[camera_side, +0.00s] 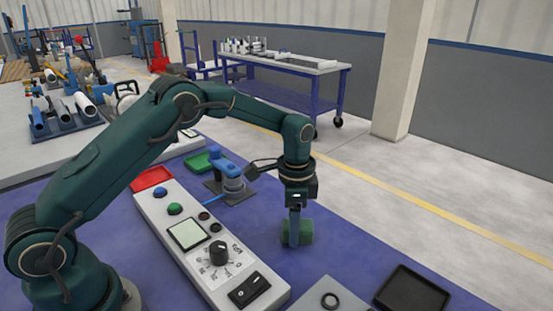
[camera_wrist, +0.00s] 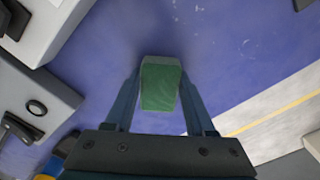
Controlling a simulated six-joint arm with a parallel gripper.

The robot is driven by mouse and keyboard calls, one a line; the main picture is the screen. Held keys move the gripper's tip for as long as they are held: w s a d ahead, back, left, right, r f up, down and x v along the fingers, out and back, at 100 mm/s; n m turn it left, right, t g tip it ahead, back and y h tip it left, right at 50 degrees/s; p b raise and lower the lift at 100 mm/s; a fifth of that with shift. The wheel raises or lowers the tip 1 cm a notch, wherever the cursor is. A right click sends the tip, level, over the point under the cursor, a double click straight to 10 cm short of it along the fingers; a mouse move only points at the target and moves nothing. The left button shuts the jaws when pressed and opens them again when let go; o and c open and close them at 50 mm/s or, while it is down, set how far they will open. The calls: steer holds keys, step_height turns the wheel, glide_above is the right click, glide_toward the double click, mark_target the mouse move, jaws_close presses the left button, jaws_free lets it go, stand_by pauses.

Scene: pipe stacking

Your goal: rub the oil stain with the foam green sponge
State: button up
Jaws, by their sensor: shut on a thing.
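A green foam sponge (camera_side: 305,233) is held in my gripper (camera_side: 297,228) in the side view, low over or on the blue table top (camera_side: 260,222). In the wrist view the sponge (camera_wrist: 160,86) sits between the two blue-grey fingers of my gripper (camera_wrist: 161,92), which are shut on it from both sides. I cannot tell whether the sponge touches the table. No clear oil stain shows in either view. Only small pale marks (camera_wrist: 247,43) show on the blue surface in the wrist view.
A white control panel (camera_side: 205,240) with buttons and a knob lies left of my gripper. A black tray (camera_side: 411,291) and a grey plate with a ring (camera_side: 330,300) lie at the front right. A blue device (camera_side: 228,172), green tray (camera_side: 197,162) and red tray (camera_side: 152,178) stand behind.

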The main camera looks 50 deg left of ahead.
mark_target(320, 257)
steer(key=shift+a, duration=1.35)
steer(key=shift+d, duration=5.05)
step_height(320, 257, up, 8)
steer(key=shift+a+f, duration=0.1)
